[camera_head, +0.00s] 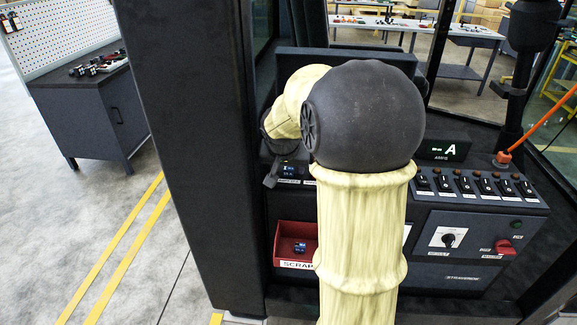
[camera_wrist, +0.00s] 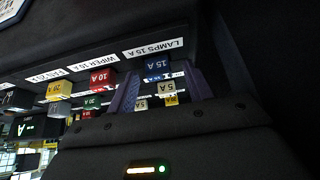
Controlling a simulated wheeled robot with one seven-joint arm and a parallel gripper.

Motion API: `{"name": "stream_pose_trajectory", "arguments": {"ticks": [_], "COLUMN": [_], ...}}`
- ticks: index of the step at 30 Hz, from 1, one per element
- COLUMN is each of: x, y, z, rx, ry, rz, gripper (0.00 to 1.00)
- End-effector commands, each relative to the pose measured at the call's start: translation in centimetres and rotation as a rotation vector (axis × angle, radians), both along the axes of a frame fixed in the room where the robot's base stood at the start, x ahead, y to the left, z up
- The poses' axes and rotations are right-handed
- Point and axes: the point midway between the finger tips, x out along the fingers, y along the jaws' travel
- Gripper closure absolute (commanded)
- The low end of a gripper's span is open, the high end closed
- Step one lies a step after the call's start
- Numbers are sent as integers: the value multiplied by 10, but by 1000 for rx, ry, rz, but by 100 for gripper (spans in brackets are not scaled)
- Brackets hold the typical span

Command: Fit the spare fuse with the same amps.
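In the wrist view, my gripper (camera_wrist: 160,92) has its two purple-grey fingers apart. A blue 15 A fuse (camera_wrist: 157,66) shows between them with gaps on both sides. It sits under the label LAMPS 15 A (camera_wrist: 152,49). Tan 5 A fuses (camera_wrist: 165,87) and a small yellow fuse (camera_wrist: 171,99) lie beyond it. A red 10 A fuse (camera_wrist: 99,77), a green fuse (camera_wrist: 93,101) and a yellow fuse (camera_wrist: 60,90) are to the left. A dark blue fuse (camera_head: 300,247) lies in the red SCRAP bin (camera_head: 283,232).
A dark cab pillar (camera_head: 190,140) stands left of my arm. A workbench (camera_head: 85,110) stands outside, with open floor around it.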

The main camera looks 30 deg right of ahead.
Motion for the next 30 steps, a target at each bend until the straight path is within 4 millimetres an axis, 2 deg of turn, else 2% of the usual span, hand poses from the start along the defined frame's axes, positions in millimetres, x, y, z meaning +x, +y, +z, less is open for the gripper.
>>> {"name": "stream_pose_trajectory", "arguments": {"ticks": [6, 11, 30], "x": [-1, -6, -55], "y": [-1, 1, 38], "z": [1, 13, 120], "rx": [0, -1, -2], "ry": [-1, -3, -4], "rz": [-3, -5, 1], "gripper": [48, 48, 48]}}
